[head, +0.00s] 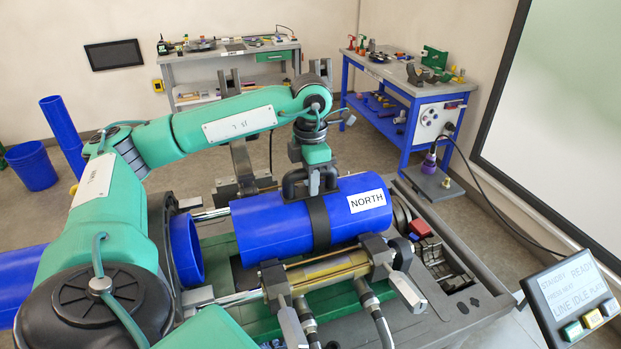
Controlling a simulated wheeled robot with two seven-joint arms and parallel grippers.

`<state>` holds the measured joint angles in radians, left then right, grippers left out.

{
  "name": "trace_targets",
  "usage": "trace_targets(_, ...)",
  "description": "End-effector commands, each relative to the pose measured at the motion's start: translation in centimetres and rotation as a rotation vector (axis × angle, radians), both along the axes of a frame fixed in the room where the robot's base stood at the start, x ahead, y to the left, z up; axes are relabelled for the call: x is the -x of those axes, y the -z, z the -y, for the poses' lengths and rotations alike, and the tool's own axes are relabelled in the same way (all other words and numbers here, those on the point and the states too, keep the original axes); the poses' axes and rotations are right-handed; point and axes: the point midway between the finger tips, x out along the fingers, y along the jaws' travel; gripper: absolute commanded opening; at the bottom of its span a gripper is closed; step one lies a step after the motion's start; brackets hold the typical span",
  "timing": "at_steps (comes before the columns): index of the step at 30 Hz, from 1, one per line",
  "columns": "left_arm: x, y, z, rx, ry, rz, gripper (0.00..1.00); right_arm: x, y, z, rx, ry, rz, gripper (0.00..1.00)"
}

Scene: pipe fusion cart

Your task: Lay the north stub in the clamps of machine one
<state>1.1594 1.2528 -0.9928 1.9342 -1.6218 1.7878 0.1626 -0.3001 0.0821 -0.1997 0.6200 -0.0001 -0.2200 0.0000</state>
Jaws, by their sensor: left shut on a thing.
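The north stub (270,228) is a thick blue pipe with a white NORTH label and a black band around its middle. It lies level over the bed of the machine (222,292), between the hydraulic cylinder (325,271) in front and the upright clamp parts (243,160) behind. My left gripper (311,186) is above the stub, shut at the dark handle on its band. The fingertips are partly hidden against the dark handle. The stub hides the clamp seats beneath it, so I cannot tell whether it touches them. My right gripper is not in view.
Another blue pipe end (186,252) faces the stub at the left, with a gap between. A control panel (572,297) stands at the lower right. A grey bench (228,58) and a blue-framed cart (400,95) stand behind, with clear floor between.

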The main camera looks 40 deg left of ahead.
Motion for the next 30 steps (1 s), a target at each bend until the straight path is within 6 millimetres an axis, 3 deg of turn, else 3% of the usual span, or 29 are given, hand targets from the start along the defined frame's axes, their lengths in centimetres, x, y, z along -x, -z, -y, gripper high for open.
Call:
trace_targets(6, 0.0, 0.3, 0.0, 0.001, 0.000, 0.004, 0.00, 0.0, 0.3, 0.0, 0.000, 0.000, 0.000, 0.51)
trace_targets(7, 0.0, 0.2, 0.0, 0.001, 0.000, 0.004, 0.27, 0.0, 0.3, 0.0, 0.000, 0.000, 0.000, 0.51)
trace_targets(11, 0.0, 0.2, 0.0, 0.000, 0.000, 0.003, 0.50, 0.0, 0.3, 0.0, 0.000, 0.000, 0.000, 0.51)
trace_targets(22, 0.0, 0.0, 0.0, 0.000, 0.000, 0.000, 0.50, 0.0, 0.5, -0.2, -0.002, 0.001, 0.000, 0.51)
trace_targets(26, -0.1, -1.8, 0.0, 0.001, 0.000, 0.004, 0.50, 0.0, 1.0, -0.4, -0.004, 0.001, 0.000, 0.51)
trace_targets(30, -0.1, -5.0, 0.1, 0.001, 0.002, 0.007, 0.50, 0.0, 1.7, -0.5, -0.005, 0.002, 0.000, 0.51)
